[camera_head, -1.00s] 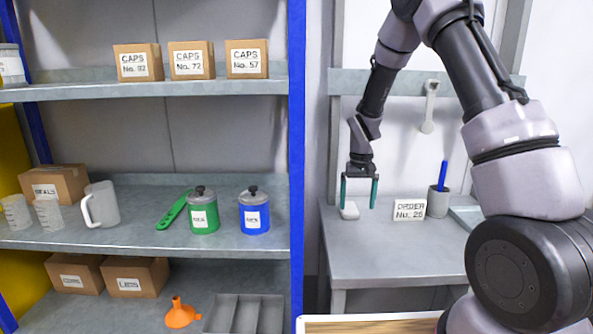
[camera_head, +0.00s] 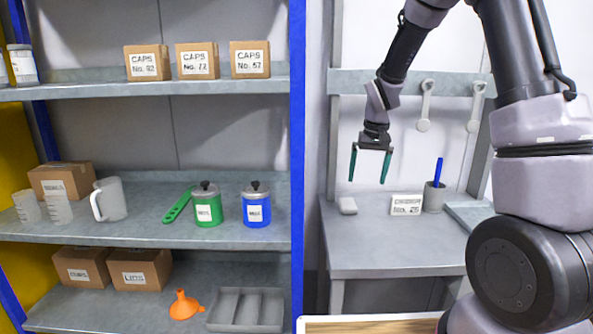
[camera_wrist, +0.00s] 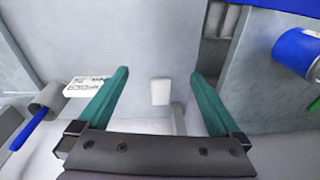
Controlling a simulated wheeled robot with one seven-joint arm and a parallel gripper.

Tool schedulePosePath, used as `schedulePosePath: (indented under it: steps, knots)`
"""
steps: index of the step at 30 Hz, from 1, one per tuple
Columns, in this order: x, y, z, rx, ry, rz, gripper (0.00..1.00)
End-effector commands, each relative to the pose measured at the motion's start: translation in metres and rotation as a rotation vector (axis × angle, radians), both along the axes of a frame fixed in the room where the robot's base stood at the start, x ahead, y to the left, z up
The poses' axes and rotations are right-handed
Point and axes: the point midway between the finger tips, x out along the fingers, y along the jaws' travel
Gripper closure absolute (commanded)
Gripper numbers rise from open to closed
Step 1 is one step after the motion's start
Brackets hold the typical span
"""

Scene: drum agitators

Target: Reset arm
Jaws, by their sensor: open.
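My gripper (camera_head: 369,166) is open with nothing between its two green fingers. It hangs above the grey side table (camera_head: 385,260), pointing down and apart from everything on it. In the wrist view the open fingers of my gripper (camera_wrist: 165,95) spread to either side of a small white block (camera_wrist: 160,91), which lies on the table below. The white block also shows in the head view (camera_head: 348,205), left of and below the gripper. The task names no other object.
An order card (camera_head: 406,204) and a grey cup (camera_head: 434,197) with a blue pen stand on the table. Two hooked tools (camera_head: 424,125) hang on the wall rail behind. A blue post (camera_head: 297,160) parts the table from shelves holding a green drum (camera_head: 207,207) and a blue drum (camera_head: 256,208).

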Motion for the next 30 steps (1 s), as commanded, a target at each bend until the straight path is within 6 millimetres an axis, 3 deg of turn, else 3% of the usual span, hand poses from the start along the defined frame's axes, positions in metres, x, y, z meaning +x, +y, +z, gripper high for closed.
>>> schedulePosePath:
  steps: [7,15,19,24,30]
  knots:
    - [-0.042,-0.016,0.087,0.057,-0.113,-0.073,0.00]
    - [-0.124,-0.033,0.171,0.132,-0.263,-0.165,0.00]
    - [-0.167,-0.039,0.196,0.165,-0.336,-0.204,0.00]
    - [-0.215,-0.042,0.214,0.202,-0.417,-0.244,0.00]
    - [-0.244,-0.043,0.218,0.222,-0.465,-0.266,0.00]
